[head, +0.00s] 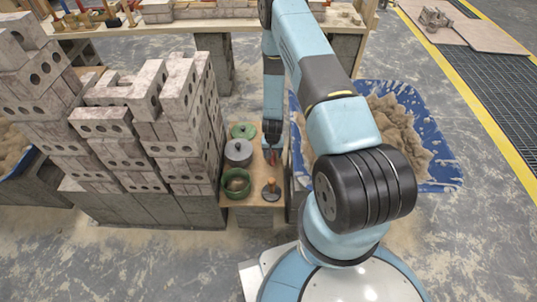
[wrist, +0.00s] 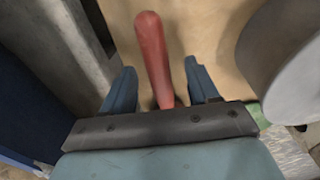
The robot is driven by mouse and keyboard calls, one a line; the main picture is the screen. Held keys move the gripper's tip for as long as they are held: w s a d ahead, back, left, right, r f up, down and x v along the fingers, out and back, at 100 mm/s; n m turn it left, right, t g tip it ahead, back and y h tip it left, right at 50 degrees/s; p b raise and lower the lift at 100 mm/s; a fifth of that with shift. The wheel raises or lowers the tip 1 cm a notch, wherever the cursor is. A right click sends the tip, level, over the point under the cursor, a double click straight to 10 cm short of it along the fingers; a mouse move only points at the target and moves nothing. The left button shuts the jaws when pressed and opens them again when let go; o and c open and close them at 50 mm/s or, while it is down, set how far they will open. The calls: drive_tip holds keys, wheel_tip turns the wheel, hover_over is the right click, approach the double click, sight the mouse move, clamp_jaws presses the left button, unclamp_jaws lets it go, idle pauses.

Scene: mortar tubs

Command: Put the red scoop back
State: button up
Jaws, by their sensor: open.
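My gripper (head: 273,148) is low over a small wooden board (head: 255,197) between the brick stack and the blue tub. In the wrist view my gripper (wrist: 160,82) is open, with one finger on each side of the red scoop's handle (wrist: 152,50). The handle extends beyond the fingertips, and I see gaps on both sides of it. The rest of the scoop is hidden behind the gripper. In the head view only a small bit of red (head: 273,158) shows by the fingers. Whether the scoop rests on the board I cannot tell.
A grey cylinder (head: 238,152), green rings (head: 236,184) and a wooden-handled tool (head: 270,189) stand on the board. The grey cylinder is close on the right in the wrist view (wrist: 285,65). Brick stacks (head: 150,125) rise at left; a blue tub of sand (head: 440,150) is at right.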

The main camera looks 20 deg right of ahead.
wheel_tip(320, 180, up, 14)
drive_tip(key=shift+s+f, duration=0.2)
drive_tip(key=shift+s, duration=0.1)
idle(0.4)
